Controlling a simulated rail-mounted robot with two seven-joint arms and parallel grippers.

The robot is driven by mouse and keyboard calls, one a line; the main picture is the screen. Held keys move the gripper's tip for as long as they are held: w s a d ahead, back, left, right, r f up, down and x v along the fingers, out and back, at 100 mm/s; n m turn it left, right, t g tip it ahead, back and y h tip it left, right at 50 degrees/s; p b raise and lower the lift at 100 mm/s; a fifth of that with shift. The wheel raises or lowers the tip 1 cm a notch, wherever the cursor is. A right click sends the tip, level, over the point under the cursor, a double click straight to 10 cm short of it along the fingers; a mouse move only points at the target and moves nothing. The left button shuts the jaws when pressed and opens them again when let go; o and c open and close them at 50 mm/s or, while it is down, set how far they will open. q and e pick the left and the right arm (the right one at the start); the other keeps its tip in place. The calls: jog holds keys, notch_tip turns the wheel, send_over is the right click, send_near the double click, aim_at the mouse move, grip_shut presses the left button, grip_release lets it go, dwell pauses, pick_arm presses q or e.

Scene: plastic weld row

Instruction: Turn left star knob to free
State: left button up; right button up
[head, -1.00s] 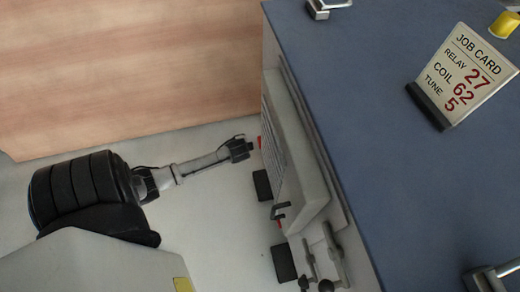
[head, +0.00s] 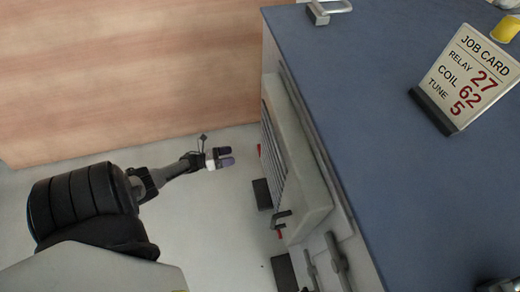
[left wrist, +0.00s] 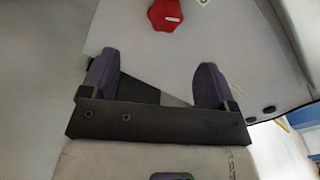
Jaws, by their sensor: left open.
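A red star knob (left wrist: 165,15) shows at the top of the left wrist view, on a pale panel. It lies ahead of my left gripper (left wrist: 158,68), roughly between the line of its two fingers and apart from them. In the head view my left gripper (head: 228,156) is open and empty, a short way left of the cabinet side. A small red part (head: 259,150) shows at the cabinet edge near the fingertips. I cannot tell the knob's turn position. My right gripper is not seen.
A blue-topped cabinet (head: 350,110) fills the right, with a job card (head: 466,78) and a metal handle (head: 326,10) on top. A dark bracket handle (head: 283,217) and another red part (head: 280,234) are on its side. A wooden wall (head: 130,70) stands behind.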

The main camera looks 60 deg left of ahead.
pick_arm(q)
jog(key=shift+w+d+r+m+b, duration=0.1)
jog(key=shift+w+d+m+b, duration=0.45)
jog(key=shift+w, duration=1.65)
jog(key=shift+w+d+r+m+b, duration=0.1)
jog(key=shift+w+d+m+b, duration=0.45)
jog(key=shift+w, duration=1.6)
jog(key=shift+w+d+r+m+b, duration=0.15)
jog(key=shift+w+d+b, duration=0.7)
jog(key=shift+w, duration=1.35)
jog(key=shift+d+f, duration=0.1)
jog(key=shift+d, duration=0.05)
jog(key=c, duration=0.9)
